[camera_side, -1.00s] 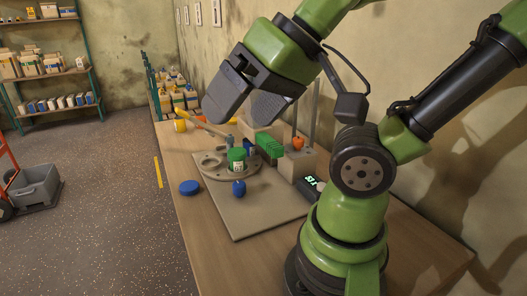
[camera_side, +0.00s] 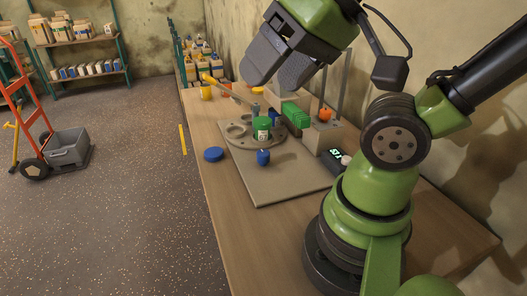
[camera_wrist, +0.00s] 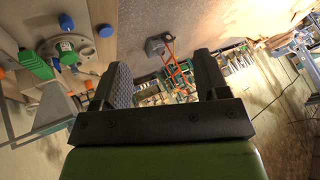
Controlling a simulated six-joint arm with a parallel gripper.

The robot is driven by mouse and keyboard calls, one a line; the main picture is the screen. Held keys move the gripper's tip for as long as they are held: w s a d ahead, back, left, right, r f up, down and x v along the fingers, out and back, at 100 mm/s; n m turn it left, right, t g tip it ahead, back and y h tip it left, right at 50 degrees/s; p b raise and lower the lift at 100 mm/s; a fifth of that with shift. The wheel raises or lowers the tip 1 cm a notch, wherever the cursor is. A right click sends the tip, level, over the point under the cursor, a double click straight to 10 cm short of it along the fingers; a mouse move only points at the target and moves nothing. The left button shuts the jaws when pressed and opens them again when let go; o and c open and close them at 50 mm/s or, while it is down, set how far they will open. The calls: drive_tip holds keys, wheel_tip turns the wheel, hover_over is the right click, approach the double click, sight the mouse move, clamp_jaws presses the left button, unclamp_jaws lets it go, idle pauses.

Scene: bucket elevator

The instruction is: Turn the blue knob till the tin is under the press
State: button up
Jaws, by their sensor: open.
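The blue knob (camera_side: 263,157) stands on the base plate, just in front of a grey turntable (camera_side: 238,132) with round holes. The tin (camera_side: 262,128), green with a pale label, stands on the turntable's near right side. A green ribbed block (camera_side: 297,116) and a pale block with two upright posts (camera_side: 322,136) stand to its right; which part is the press is unclear. My gripper (camera_side: 276,76) is open and empty, high above and behind the turntable. In the wrist view my gripper (camera_wrist: 163,76) points away from the knob (camera_wrist: 66,22) and tin (camera_wrist: 66,46), which show at upper left.
A blue disc (camera_side: 214,154) lies on the table left of the plate. An orange knob (camera_side: 325,114) tops the pale block. A green-digit display (camera_side: 335,158) sits at right. A yellow-ended bar (camera_side: 210,79) and yellow cup (camera_side: 206,92) are at the back. The front table is clear.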

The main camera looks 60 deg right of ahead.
drive_tip(key=w+d+f+g+h, duration=0.2)
drive_tip(key=w+d, duration=0.3)
drive_tip(key=w, duration=0.2)
drive_tip(key=n+g, duration=0.3)
drive_tip(key=g, duration=0.2)
hover_over(263, 153)
wheel_tip(263, 153, down, 16)
drive_tip(key=shift+d+f, duration=0.1)
drive_tip(key=shift+f, duration=0.4)
wheel_tip(263, 153, down, 10)
drive_tip(key=shift+r, duration=0.2)
drive_tip(key=c, duration=0.9)
